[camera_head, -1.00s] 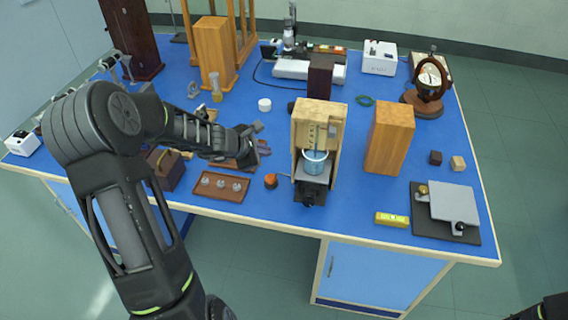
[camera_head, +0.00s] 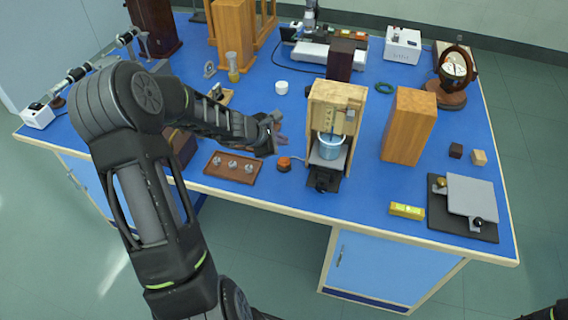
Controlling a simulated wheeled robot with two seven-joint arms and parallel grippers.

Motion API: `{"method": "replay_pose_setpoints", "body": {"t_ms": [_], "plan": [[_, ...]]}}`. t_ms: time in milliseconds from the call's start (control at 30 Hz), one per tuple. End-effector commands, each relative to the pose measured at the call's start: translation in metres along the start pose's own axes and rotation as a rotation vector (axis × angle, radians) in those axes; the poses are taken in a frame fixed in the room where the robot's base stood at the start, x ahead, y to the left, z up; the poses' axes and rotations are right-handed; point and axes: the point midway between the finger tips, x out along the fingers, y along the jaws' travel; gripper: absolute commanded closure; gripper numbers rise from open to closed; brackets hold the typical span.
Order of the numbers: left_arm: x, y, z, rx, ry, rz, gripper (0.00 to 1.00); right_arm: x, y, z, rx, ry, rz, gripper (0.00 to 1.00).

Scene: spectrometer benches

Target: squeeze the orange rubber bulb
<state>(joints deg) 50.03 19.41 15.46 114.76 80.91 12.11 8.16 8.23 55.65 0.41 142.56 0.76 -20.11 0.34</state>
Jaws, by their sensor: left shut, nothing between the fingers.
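The small orange rubber bulb (camera_head: 284,163) sits on the blue bench top near its front edge, left of an open wooden box (camera_head: 350,97) that holds a blue-tinted glass vessel (camera_head: 329,146). A thin tube seems to run from the bulb toward the box. My left gripper (camera_head: 277,132) is above and just behind the bulb in the picture, apart from it. It is shut and empty, its fingers small and dark in this view. My right gripper is out of view; only a dark bit of my right arm shows at the bottom right corner.
A brown tray (camera_head: 210,170) with small clear pieces lies left of the bulb. A tall wooden block (camera_head: 408,125) stands right of the box. A yellow level (camera_head: 406,211) and a black plate (camera_head: 436,212) lie at front right. Bare bench lies in front of the bulb.

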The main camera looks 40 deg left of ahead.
Motion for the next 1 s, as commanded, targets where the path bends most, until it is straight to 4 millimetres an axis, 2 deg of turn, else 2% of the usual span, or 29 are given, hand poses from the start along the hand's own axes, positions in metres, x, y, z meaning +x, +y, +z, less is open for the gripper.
{"method": "replay_pose_setpoints", "body": {"t_ms": [33,333,1000], "plan": [[0.01,-0.008,-0.008,-0.001,0.0,0.0,1.0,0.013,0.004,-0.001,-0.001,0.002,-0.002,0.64],[0.031,-0.023,-0.023,0.0,0.0,0.0,1.0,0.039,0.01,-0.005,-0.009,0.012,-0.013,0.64],[0.033,-0.024,-0.024,0.0,0.0,0.0,1.0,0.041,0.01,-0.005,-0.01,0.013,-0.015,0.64]]}}
